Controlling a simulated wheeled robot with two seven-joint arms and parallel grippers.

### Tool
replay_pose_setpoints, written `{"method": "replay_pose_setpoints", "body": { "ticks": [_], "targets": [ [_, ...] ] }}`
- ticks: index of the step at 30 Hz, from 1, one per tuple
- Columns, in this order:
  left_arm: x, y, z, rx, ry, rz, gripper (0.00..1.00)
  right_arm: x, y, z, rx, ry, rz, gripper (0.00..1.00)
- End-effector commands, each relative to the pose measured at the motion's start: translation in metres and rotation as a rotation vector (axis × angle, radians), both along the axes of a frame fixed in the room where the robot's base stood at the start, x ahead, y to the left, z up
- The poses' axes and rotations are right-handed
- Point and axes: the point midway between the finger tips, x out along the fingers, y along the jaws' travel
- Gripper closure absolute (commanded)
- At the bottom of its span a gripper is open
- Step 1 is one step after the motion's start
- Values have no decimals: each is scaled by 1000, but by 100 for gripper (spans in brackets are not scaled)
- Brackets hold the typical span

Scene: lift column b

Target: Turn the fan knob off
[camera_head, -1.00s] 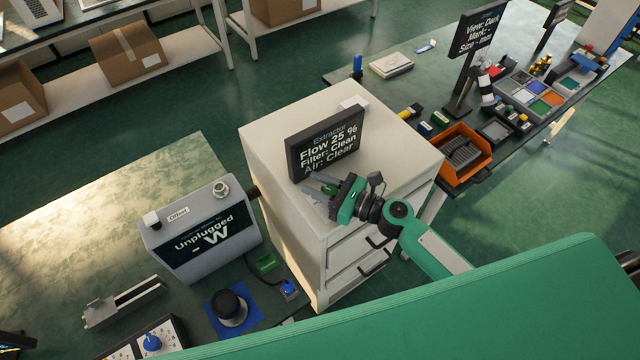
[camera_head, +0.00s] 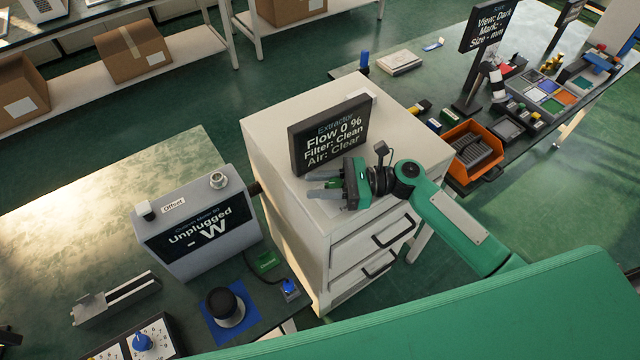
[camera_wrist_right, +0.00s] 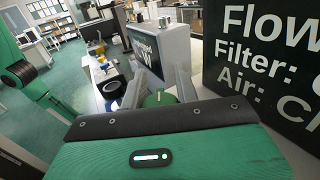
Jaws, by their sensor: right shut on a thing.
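The extractor display (camera_head: 328,138) stands on top of the white cabinet (camera_head: 275,125) and reads "Flow 0 %", "Filter: Clean", "Air: Clear". Part of it also shows large at the right of the right wrist view (camera_wrist_right: 265,60). My right gripper (camera_head: 319,189) is low over the cabinet top, in front of the display. In the right wrist view, a green fan knob (camera_wrist_right: 158,98) sits between its two grey fingers, and the gripper is shut on it. The knob's lower part is hidden by the gripper body. My left gripper is not in view in the head view.
A grey meter reading "Unplugged" (camera_head: 200,235) stands left of the cabinet. A black round knob on a blue mat (camera_head: 207,325) and a blue knob (camera_head: 142,342) are at the lower left. An orange bin (camera_head: 488,138) is on the bench to the right.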

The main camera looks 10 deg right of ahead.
Motion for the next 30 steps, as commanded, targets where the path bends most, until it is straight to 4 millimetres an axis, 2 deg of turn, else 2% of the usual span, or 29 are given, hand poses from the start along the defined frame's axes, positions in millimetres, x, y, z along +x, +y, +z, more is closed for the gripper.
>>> {"method": "replay_pose_setpoints", "body": {
  "ticks": [11, 12, 15, 25, 30],
  "targets": [
    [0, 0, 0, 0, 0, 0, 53, 0, 0, 1, 1, 0, 5, 92],
    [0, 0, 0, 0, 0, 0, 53, 0, 0, 1, 1, 0, 5, 65],
    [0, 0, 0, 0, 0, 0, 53, 0, 0, 1, 1, 0, 4, 50],
    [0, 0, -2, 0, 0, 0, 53, -1, -3, -1, 0, 0, 4, 50],
    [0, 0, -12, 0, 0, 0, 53, -4, -26, -4, -3, 0, 2, 50]
  ]
}}
